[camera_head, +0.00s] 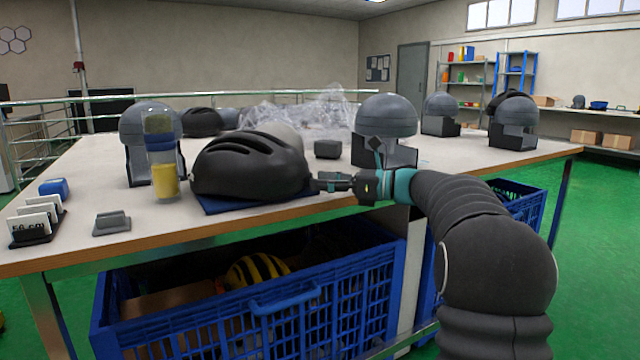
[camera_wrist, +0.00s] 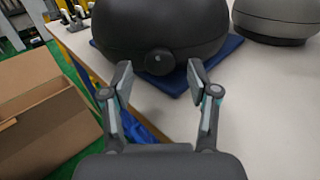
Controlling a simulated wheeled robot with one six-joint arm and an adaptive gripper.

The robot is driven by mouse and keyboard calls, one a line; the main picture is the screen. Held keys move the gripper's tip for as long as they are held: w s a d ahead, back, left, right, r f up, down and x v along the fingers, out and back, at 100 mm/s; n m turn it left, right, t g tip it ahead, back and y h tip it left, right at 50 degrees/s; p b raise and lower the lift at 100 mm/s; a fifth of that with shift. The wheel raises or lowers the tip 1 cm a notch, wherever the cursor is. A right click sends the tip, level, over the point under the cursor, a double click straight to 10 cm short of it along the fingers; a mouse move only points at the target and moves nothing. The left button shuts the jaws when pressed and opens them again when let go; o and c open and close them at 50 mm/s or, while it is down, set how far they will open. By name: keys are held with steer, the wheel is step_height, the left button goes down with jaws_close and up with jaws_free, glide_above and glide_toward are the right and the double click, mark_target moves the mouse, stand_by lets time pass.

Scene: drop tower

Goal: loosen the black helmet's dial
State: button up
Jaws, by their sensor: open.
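The black helmet (camera_head: 250,166) sits on a blue mat (camera_head: 236,204) near the front edge of the table. In the wrist view the helmet (camera_wrist: 160,22) fills the top, and its round black dial (camera_wrist: 159,61) faces me at the lower rim. My gripper (camera_head: 324,182) is at the helmet's right end in the head view. In the wrist view my gripper (camera_wrist: 158,78) is open, one finger on each side of the dial, with gaps between. The dial is hidden in the head view.
Grey headforms (camera_head: 386,116) stand behind on the table (camera_head: 470,155). A clear-and-yellow cylinder (camera_head: 163,160) stands left of the helmet. A blue crate (camera_head: 330,310) sits below the table edge. An open cardboard box (camera_wrist: 45,115) shows at left in the wrist view.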

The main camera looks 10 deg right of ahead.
steer(key=shift+w+a, duration=0.25)
steer(key=shift+a, duration=0.25)
jaws_close()
steer(key=shift+n, duration=0.4)
steer(key=n, duration=0.3)
steer(key=shift+n, duration=0.3)
steer(key=shift+n+b, duration=0.6)
steer(key=shift+n, duration=1)
